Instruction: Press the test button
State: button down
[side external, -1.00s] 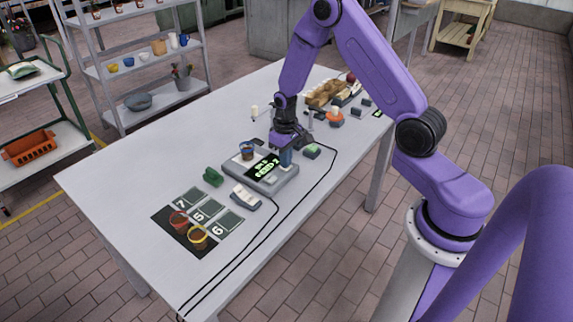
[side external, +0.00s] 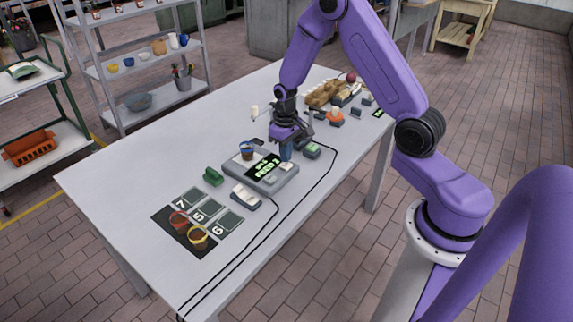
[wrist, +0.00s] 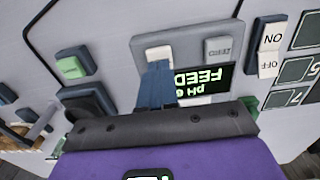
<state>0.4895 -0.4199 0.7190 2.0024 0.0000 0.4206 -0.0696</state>
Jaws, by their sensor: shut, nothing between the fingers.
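A grey meter (side external: 262,182) lies on the table with a dark display (side external: 262,166) lit in green. In the wrist view the display (wrist: 205,80) appears to read pH 6 and FEED, upside down. My gripper (side external: 286,158) is shut and empty, pointing down at the meter's far right end. In the wrist view its blue fingertips (wrist: 157,66) are at the near edge of a white button (wrist: 158,52) on the meter. I cannot tell if they touch it. A grey button (wrist: 218,47) with unreadable lettering sits beside it. No label reading test is legible.
A green-topped button box (side external: 312,150) stands right of the meter, and an ON/OFF switch (side external: 246,196) in front. Black cables (side external: 300,205) cross the table.

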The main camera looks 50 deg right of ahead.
jog(key=shift+r, duration=0.1)
notch_tip(320, 180, up, 6)
jog(key=shift+f, duration=0.1)
dwell(0.6)
jog(key=s+a+r+n, duration=0.7)
jog(key=s+a+r, duration=0.2)
jog(key=s+a, duration=0.45)
jog(key=s+r+n, duration=0.3)
jog(key=s+n, duration=0.2)
jog(key=s, duration=1.1)
jog(key=shift+s+a+r+n, duration=0.15)
jog(key=shift+s+a+n, duration=0.1)
jog(key=shift+n, duration=0.05)
